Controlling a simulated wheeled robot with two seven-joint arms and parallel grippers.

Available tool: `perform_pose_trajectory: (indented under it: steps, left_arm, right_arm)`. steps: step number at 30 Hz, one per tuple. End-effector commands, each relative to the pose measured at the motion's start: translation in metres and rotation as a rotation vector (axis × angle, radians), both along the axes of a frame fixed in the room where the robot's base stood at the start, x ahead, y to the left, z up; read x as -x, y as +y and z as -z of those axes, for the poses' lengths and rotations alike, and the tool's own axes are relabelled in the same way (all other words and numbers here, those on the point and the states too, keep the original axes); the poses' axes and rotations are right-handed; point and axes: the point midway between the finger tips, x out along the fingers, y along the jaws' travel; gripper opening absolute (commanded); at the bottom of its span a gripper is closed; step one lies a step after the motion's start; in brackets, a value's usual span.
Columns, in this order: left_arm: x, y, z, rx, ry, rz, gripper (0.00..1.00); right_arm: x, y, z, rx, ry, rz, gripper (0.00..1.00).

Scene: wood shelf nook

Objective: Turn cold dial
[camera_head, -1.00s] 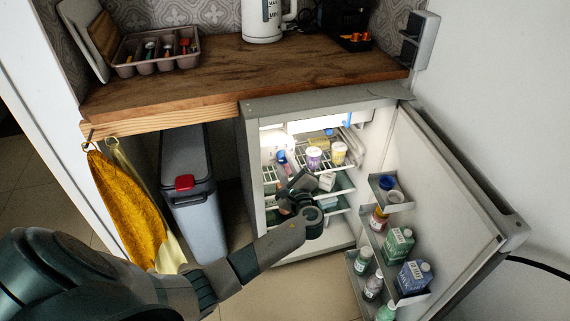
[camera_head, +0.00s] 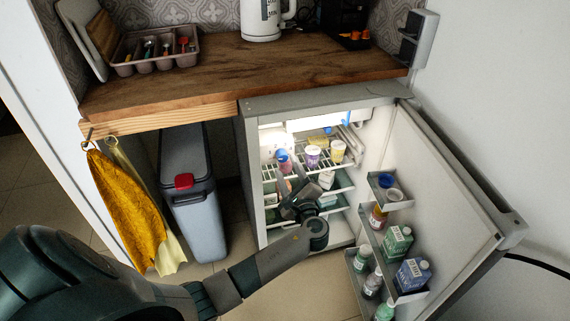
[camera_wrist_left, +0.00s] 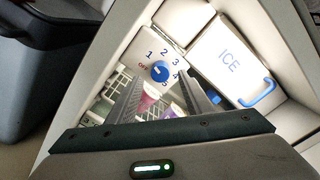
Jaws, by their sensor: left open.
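The cold dial (camera_wrist_left: 160,73) is a round blue knob on a white panel marked OFF and 1 to 5. It shows in the left wrist view, up between my finger ends; which mark it points at is too small to tell. In the head view I cannot make the dial out. My left gripper (camera_head: 291,190) is inside the open fridge (camera_head: 250,170), in front of the shelves. Its two fingers (camera_wrist_left: 161,72) are spread in the left wrist view, with nothing held and no visible contact with the dial. My right gripper is not in view.
The ICE compartment (camera_wrist_left: 228,62) with its blue handle is right of the dial. Jars (camera_head: 313,156) stand on the wire shelf near my gripper. The open door (camera_head: 440,170) carries several bottles and cartons on the right. A bin (camera_head: 195,215) stands left of the fridge.

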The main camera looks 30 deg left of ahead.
Motion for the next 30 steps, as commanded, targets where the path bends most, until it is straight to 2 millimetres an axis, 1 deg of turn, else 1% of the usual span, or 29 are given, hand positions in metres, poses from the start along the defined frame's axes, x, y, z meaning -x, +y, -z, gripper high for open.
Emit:
perform_pose_trajectory:
  steps: [1, 15, 18, 22, 30]
  left_arm:
    - [0.007, -0.009, 0.001, 0.003, 0.001, 0.002, 0.47]
    - [0.068, -0.079, 0.001, 0.003, 0.002, 0.001, 0.47]
    - [0.076, -0.089, 0.001, 0.003, 0.002, -0.001, 0.47]
    - [0.084, -0.097, 0.001, 0.002, 0.001, -0.001, 0.47]
    - [0.087, -0.102, 0.0, 0.0, 0.001, -0.001, 0.47]
  right_arm:
    - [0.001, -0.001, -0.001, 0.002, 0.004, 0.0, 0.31]
    - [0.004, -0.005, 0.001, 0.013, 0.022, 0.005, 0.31]
    - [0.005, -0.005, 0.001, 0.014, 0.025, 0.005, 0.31]
    - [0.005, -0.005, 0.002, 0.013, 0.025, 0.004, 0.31]
    - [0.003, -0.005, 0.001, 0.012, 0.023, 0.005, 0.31]
